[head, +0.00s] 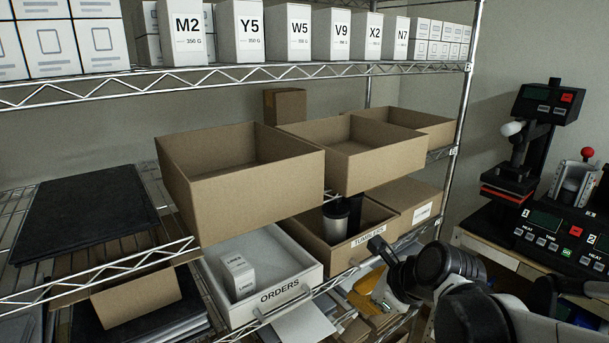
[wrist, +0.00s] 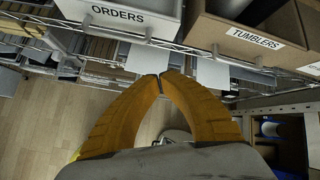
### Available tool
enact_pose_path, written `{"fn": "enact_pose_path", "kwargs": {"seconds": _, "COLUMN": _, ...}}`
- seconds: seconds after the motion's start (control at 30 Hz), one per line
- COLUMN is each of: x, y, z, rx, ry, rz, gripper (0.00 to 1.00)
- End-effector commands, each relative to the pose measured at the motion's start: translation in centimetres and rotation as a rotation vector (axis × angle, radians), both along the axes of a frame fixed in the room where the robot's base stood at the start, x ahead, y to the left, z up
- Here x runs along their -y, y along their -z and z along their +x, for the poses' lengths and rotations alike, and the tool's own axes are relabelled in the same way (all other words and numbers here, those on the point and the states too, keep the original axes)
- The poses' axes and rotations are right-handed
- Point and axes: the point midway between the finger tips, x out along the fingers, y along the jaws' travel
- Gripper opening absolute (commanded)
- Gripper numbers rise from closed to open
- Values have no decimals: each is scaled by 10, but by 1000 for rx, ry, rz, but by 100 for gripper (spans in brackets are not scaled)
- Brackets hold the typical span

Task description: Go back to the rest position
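My gripper shows in the wrist view as two orange fingers (wrist: 162,79) whose tips meet, with nothing between them. In the head view the gripper (head: 378,296) is at the lower right, partly hidden by my arm, in front of the shelf's lower level. It is apart from the white ORDERS bin (head: 290,282), which is to its left. That bin holds white boxes (head: 237,274). The TUMBLERS box (head: 372,233) is above and behind the gripper, with a dark and silver tumbler (head: 336,224) in it.
Open cardboard boxes (head: 240,190) stick out over the bins. Labelled white boxes (head: 241,32) line the upper wire shelf. Mug presses (head: 530,140) stand on a bench at the right. In the wrist view, open wooden floor (wrist: 50,130) lies below the gripper.

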Motion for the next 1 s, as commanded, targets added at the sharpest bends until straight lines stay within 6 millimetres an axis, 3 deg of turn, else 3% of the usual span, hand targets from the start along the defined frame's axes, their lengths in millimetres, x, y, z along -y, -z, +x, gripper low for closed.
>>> {"fn": "enact_pose_path", "kwargs": {"seconds": 0.3, "x": 33, "y": 14, "z": -90, "rx": 274, "ry": -868, "rz": -858, "gripper": 0}}
{"fn": "enact_pose_path", "kwargs": {"seconds": 0.53, "x": 57, "y": 28, "z": -137, "rx": 354, "ry": -1447, "rz": -1326, "gripper": 0}}
{"fn": "enact_pose_path", "kwargs": {"seconds": 0.7, "x": 65, "y": 32, "z": -150, "rx": 368, "ry": -1652, "rz": -1468, "gripper": 0}}
{"fn": "enact_pose_path", "kwargs": {"seconds": 1.0, "x": 66, "y": 31, "z": -151, "rx": 370, "ry": -1686, "rz": -1490, "gripper": 0}}
